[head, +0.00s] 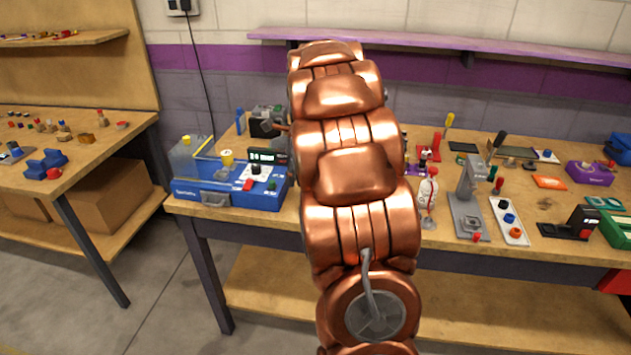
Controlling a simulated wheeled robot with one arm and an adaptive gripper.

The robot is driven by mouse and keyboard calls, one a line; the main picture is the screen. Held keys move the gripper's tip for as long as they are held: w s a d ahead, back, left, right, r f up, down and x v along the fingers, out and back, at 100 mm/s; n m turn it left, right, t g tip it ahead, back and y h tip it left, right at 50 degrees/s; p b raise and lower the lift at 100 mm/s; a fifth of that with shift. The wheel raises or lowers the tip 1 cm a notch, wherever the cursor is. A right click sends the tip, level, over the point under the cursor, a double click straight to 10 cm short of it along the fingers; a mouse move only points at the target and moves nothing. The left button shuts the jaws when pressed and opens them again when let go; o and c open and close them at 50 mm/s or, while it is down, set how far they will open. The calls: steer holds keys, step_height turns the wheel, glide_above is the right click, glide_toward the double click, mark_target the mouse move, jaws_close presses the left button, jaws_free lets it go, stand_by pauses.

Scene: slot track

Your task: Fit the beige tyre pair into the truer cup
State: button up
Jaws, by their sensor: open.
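My copper arm fills the middle of the head view and hides part of the main workbench. My gripper is not visible; the arm's far end is out of sight behind its own links. I cannot single out the beige tyre pair. Small tan and brown pieces (62,127) lie on the left bench, too small to identify. I cannot tell for sure which item is the truer or its cup. A blue machine box (230,195) with a clear bin, a yellow round part (227,158) and a white panel stands at the workbench's left end.
A grey and black device (263,124) stands behind the blue box, partly hidden. Right of my arm are a white bottle (428,190), a grey press-like stand (470,205), a white strip with coloured knobs (509,220) and a purple block (590,173). A purple shelf (420,45) hangs above.

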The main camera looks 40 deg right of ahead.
steer(key=w+d+f+m+t, duration=0.1)
steer(key=w+d+f+m, duration=0.15)
steer(key=d+m, duration=0.7)
steer(key=shift+w+d+f+n+h+p, duration=0.15)
steer(key=shift+w+d+f+n, duration=0.35)
steer(key=shift+f, duration=0.8)
steer(key=shift+w+d+f+n+h+p, duration=0.2)
steer(key=shift+w+d+f, duration=0.4)
steer(key=shift+f, duration=0.7)
steer(key=shift+w+d+f+n+h+p, duration=0.1)
steer(key=shift+w+d+f+n, duration=0.45)
steer(key=shift+f, duration=0.75)
steer(key=shift+s, duration=0.1)
jaws_close()
